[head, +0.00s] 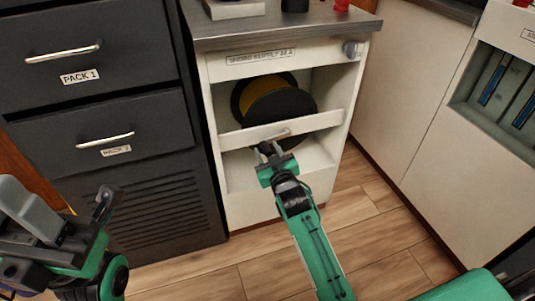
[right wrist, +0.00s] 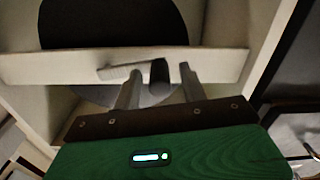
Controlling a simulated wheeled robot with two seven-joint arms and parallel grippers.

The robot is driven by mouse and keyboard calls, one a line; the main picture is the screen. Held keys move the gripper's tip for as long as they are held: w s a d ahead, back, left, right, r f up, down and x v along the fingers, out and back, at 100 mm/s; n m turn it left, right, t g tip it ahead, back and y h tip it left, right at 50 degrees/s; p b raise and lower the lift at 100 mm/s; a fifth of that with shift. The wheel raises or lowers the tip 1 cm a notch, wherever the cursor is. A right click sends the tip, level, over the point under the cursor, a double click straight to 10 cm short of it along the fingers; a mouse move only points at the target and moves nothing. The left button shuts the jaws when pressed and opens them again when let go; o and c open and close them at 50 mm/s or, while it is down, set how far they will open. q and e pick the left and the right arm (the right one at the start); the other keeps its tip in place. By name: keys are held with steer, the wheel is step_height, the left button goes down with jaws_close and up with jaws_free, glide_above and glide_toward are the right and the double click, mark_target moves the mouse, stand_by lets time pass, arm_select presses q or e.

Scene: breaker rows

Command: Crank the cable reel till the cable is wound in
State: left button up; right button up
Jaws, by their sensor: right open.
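The cable reel (head: 282,106) sits in the upper opening of a white cabinet. It has dark round flanges with yellow (head: 262,88) between them. A white bar (head: 315,121) crosses in front of it. A small grey crank arm (right wrist: 122,71) lies at this bar, with a dark round knob (right wrist: 160,74) at its end. My right gripper (head: 268,148) is open at the crank; in the right wrist view its fingers (right wrist: 158,72) stand either side of the knob, with gaps. My left gripper (head: 66,190) is at the lower left, its fingers apart, away from the reel. Any loose cable is not visible.
A dark drawer unit (head: 150,126) with bar handles stands left of the white cabinet (head: 216,92). Pale panels (head: 410,90) stand on the right. Small items rest on the grey top (head: 270,24). The wooden floor (head: 375,230) in front is clear.

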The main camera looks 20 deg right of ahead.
steer(key=shift+w, duration=0.2)
jaws_close()
